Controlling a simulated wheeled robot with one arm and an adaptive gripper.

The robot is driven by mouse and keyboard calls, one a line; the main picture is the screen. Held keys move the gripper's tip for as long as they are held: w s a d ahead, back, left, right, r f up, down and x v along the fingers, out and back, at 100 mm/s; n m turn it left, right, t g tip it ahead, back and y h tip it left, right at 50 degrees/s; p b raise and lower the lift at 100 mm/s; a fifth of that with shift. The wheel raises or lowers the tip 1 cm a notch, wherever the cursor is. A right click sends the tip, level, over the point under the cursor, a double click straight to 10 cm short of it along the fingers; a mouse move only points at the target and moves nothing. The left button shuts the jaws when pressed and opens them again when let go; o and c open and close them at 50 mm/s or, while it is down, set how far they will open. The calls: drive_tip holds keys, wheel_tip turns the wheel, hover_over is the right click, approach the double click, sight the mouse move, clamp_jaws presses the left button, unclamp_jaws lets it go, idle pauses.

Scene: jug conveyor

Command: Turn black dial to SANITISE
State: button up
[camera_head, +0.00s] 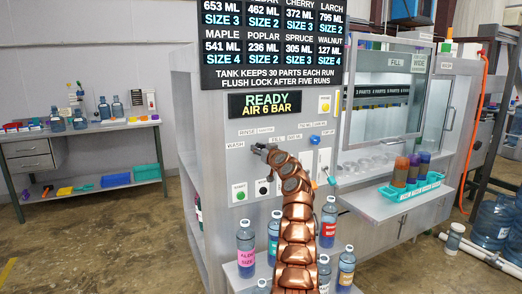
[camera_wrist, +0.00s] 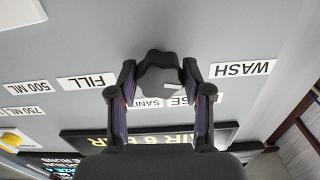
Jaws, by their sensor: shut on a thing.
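The black dial (camera_wrist: 157,64) sits on the grey machine panel between my gripper's two fingers in the wrist view, which is upside down. My gripper (camera_wrist: 158,78) is shut on the dial's sides. A small pale mark shows on the dial's lower right part, near the partly covered SANITISE label (camera_wrist: 148,102) and a label ending in SE; I cannot tell which it points to. The WASH label (camera_wrist: 242,69) is at right and the FILL label (camera_wrist: 88,81) at left. In the head view my gripper (camera_head: 262,150) is at the panel and hides the dial.
A green button (camera_head: 240,191) and a black knob (camera_head: 262,187) are below. Bottles (camera_head: 246,250) stand on a low shelf around my arm. A teal rack (camera_head: 410,187) sits on the right ledge.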

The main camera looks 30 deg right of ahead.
drive_tip(key=shift+d, duration=0.1)
drive_tip(key=shift+c, duration=1)
drive_tip(key=shift+f+m+b, duration=0.15)
drive_tip(key=shift+m+b, duration=0.65)
drive_tip(key=shift+m, duration=0.3)
drive_tip(key=m, duration=0.3)
drive_tip(key=shift+m+b, duration=0.3)
drive_tip(key=shift+b, duration=0.1)
drive_tip(key=m, duration=0.3)
drive_tip(key=shift+m, duration=0.3)
drive_tip(key=m+p, duration=0.1)
drive_tip(key=m, duration=0.4)
drive_tip(key=m+p, duration=0.2)
drive_tip(key=m, duration=0.3)
drive_tip(key=shift+m, duration=0.3)
